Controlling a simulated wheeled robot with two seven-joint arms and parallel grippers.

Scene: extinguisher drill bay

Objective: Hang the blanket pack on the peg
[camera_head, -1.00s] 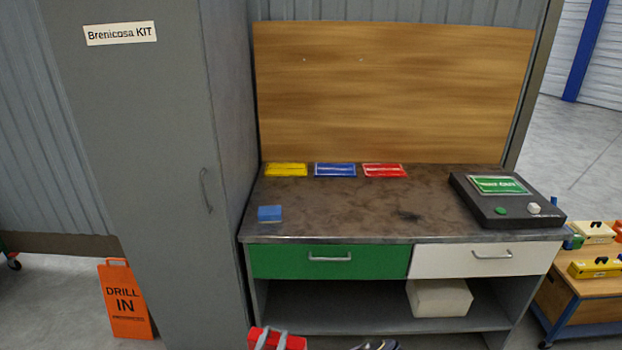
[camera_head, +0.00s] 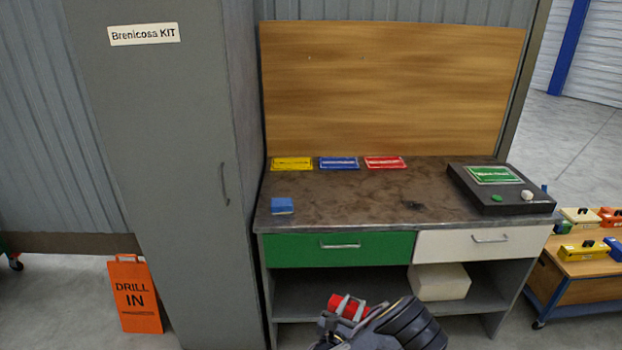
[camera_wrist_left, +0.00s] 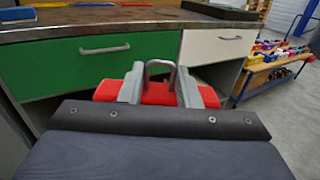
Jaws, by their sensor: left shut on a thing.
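My left gripper (camera_head: 347,308) is at the bottom centre of the head view, in front of the bench. It is shut on a red blanket pack (camera_head: 338,300). In the left wrist view the red pack (camera_wrist_left: 107,91) shows behind and beside the two grey fingers (camera_wrist_left: 160,88), with a grey loop standing up between them. The gripper is below the benchtop and apart from the bench. A wooden back board (camera_head: 390,85) stands behind the bench; I cannot clearly make out a peg on it. My right gripper is not in view.
The benchtop (camera_head: 350,190) holds yellow, blue and red plates, a blue block (camera_head: 282,206) and a dark console (camera_head: 500,190). A grey cabinet (camera_head: 150,150) stands left and a loaded cart (camera_head: 580,268) right. The middle of the benchtop is mostly clear.

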